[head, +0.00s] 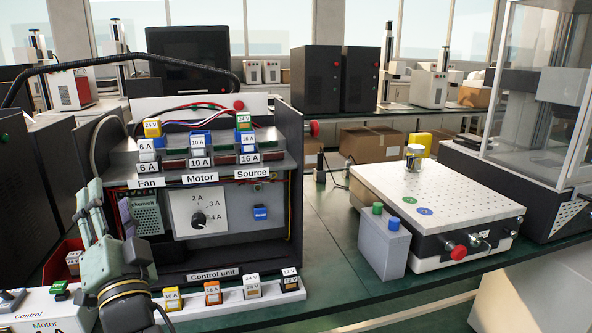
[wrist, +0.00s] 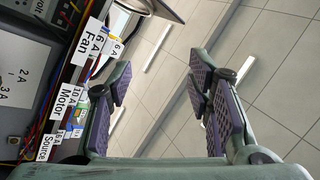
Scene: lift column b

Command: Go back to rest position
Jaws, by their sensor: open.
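My gripper (head: 107,203) is at the lower left in the head view, raised in front of the left part of the control unit (head: 225,278). Its greenish fingers point upward, with a purple pad showing. In the wrist view my gripper (wrist: 160,78) has its two fingers well apart, with only tiled surface and light strips seen between them. It is open and holds nothing. The control unit's Fan, Motor and Source labels show along the left edge of the wrist view. The gripper hides part of the unit's lower left front.
A white strip (head: 232,297) with several labelled fuses lies in front of the unit. A red bin (head: 62,262) and a Motor box (head: 40,308) are at the left. A grey battery-like block (head: 383,245) and a perforated plate device (head: 440,205) stand right. Green bench shows between them.

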